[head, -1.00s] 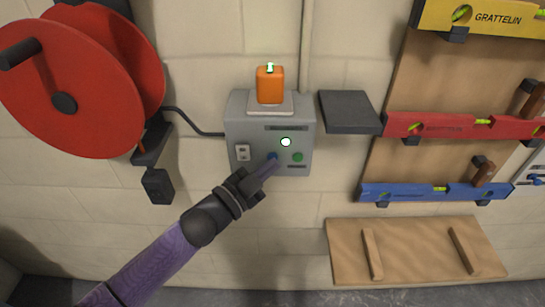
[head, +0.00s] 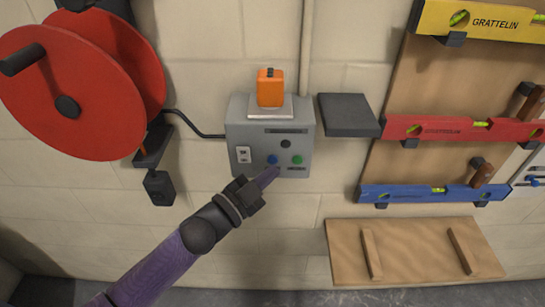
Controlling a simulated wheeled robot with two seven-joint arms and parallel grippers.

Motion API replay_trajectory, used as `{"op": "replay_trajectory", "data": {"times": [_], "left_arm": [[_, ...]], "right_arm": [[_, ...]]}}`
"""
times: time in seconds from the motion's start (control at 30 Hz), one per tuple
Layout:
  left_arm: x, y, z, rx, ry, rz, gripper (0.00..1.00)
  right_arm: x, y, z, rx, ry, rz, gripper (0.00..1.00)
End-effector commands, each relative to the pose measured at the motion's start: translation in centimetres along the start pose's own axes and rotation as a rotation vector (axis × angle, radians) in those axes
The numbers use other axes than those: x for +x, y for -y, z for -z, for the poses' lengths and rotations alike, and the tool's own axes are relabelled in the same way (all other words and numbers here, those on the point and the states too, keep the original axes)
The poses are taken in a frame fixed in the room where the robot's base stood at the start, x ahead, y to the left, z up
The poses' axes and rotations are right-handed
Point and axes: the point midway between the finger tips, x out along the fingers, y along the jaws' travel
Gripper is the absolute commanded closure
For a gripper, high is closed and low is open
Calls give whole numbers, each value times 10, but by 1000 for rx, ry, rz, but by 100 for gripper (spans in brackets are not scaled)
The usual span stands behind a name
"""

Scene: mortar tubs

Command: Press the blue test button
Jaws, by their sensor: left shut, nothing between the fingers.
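The blue test button (head: 272,160) sits on the lower front of a grey wall box (head: 240,125), and it shows clear of my fingers. A green button (head: 297,160) is to its right, and a dark round lamp (head: 286,144) above them is unlit. My left gripper (head: 274,173) is shut and empty, its tip just below the blue button in the picture; the tip looks apart from it. My right gripper is not in view.
An orange device (head: 270,88) stands on top of the box. A red cable reel (head: 70,90) hangs at the left. A dark shelf (head: 348,114) and spirit levels on a board (head: 465,129) are at the right. A wooden shelf (head: 415,250) is lower right.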

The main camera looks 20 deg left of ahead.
Motion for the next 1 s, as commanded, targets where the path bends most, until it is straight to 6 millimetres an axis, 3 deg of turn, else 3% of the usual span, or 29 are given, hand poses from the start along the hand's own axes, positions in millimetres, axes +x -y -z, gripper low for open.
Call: {"op": "replay_trajectory", "data": {"times": [0.27, 0.73, 1.0], "left_arm": [[-2, -2, 2, -1, 0, 0, 100], [-33, -24, 25, -2, 0, 0, 100], [-35, -26, 25, 0, -1, 1, 100]], "right_arm": [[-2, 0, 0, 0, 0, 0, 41], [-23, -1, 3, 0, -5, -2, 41], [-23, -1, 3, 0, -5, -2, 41]]}}
